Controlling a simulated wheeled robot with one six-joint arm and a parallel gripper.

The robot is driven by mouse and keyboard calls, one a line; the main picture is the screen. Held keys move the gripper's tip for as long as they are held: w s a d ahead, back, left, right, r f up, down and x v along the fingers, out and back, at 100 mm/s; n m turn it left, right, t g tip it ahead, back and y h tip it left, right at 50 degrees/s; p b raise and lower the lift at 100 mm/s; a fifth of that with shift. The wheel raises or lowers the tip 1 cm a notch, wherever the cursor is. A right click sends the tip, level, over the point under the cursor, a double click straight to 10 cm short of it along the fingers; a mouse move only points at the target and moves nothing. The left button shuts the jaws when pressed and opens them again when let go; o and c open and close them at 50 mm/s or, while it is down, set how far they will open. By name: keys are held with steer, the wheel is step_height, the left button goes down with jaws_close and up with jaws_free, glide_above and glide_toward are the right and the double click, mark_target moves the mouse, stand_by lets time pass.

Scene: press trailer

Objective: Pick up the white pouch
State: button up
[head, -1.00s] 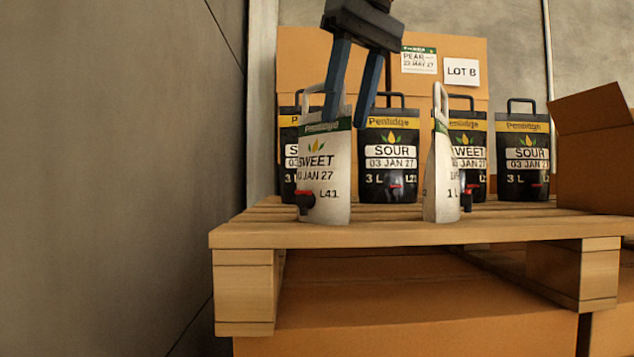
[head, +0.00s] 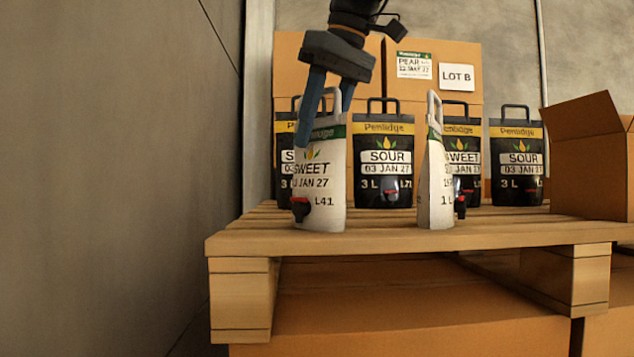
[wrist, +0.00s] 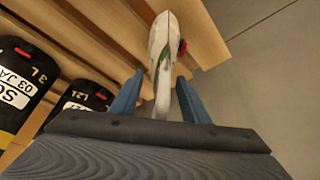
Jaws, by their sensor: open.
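A white pouch (head: 322,185) with a green band, a "SWEET" label, a dark tap with red and a white loop handle stands upright at the pallet's left front. My gripper (head: 325,118) is open around its upper part: one blue finger is in front, the other partly hidden behind it. The wrist view shows this pouch (wrist: 163,50) edge-on from above, between the two spread fingers (wrist: 160,78). I cannot tell whether a finger touches it. A second white pouch (head: 435,185) stands to the right, turned nearly side-on.
Several black pouches (head: 384,165) stand behind on the wooden pallet (head: 400,238). Cardboard boxes (head: 430,90) stand at the back, and an open carton (head: 590,160) is on the right. A grey wall (head: 110,180) rises on the left.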

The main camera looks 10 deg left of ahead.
steer(key=shift+w+a+f, duration=0.1)
steer(key=shift+a+f, duration=0.05)
steer(key=shift+f, duration=0.25)
jaws_close()
steer(key=shift+r, duration=0.1)
stand_by(1.1)
